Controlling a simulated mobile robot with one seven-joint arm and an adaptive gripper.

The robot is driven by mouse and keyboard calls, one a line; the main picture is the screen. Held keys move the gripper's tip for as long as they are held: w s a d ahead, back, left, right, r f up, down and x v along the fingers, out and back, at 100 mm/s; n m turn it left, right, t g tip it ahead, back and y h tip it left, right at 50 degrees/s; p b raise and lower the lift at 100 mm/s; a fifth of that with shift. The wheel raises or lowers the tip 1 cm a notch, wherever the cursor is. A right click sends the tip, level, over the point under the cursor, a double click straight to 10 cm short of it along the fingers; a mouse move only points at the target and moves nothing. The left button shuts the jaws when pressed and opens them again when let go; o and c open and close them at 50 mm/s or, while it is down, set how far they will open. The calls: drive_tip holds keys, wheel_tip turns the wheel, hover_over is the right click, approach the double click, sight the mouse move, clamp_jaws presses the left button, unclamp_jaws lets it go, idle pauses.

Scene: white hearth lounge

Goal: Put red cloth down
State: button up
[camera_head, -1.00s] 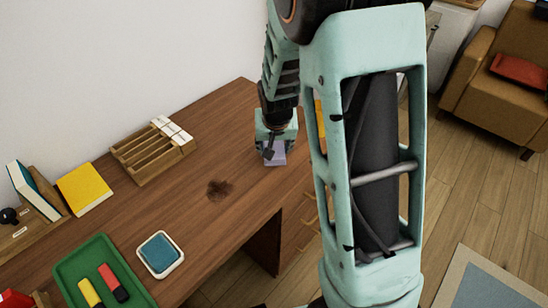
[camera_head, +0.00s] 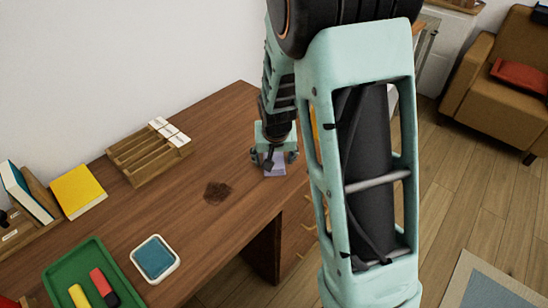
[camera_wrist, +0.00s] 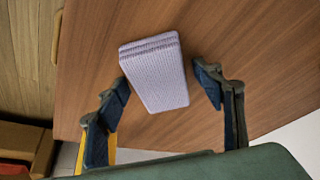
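A folded lavender cloth (camera_head: 275,168) lies on the brown wooden desk (camera_head: 185,215) near its right edge. It also shows in the wrist view (camera_wrist: 157,80) as a thick ribbed stack. My gripper (camera_head: 273,158) is low over it, with its fingers spread on either side. In the wrist view my gripper (camera_wrist: 165,98) is open, with a clear gap at the right finger and the left finger close to the cloth's edge. I see no red cloth in my gripper or on the desk.
A wooden slotted rack (camera_head: 150,158), a yellow book (camera_head: 78,190), a white-rimmed dish with a blue pad (camera_head: 155,258) and a green tray (camera_head: 85,258) with markers stand on the desk. A tan armchair (camera_head: 500,95) holds a red cushion (camera_head: 522,77).

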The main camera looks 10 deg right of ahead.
drive_tip(key=shift+r+p, duration=0.4)
drive_tip(key=shift+r, duration=0.05)
drive_tip(key=p+v, duration=0.2)
drive_tip(key=v, duration=0.9)
drive_tip(key=shift+s+r, duration=0.15)
drive_tip(key=shift+r, duration=0.2)
